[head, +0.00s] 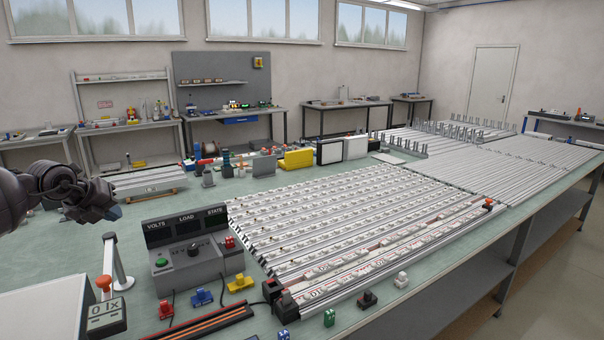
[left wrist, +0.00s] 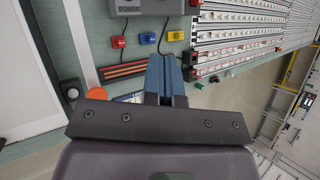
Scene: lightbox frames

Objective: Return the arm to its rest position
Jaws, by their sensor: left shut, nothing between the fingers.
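My left gripper (head: 113,213) comes in from the left edge in the head view. It hangs in the air over the left part of the green-topped bench (head: 150,200), clear of everything near it. In the left wrist view its blue-tipped fingers (left wrist: 165,75) are together with nothing between them. Below them in that view show the bench and the grey meter box (left wrist: 145,5). My right gripper is in neither view.
A grey power unit (head: 190,245) marked VOLTS, LOAD, STATE stands right of the gripper. Rows of LED strips (head: 350,225) fill the bench's middle. A lux meter (head: 106,316), white post (head: 121,265) and white panel (head: 40,310) stand at the front left.

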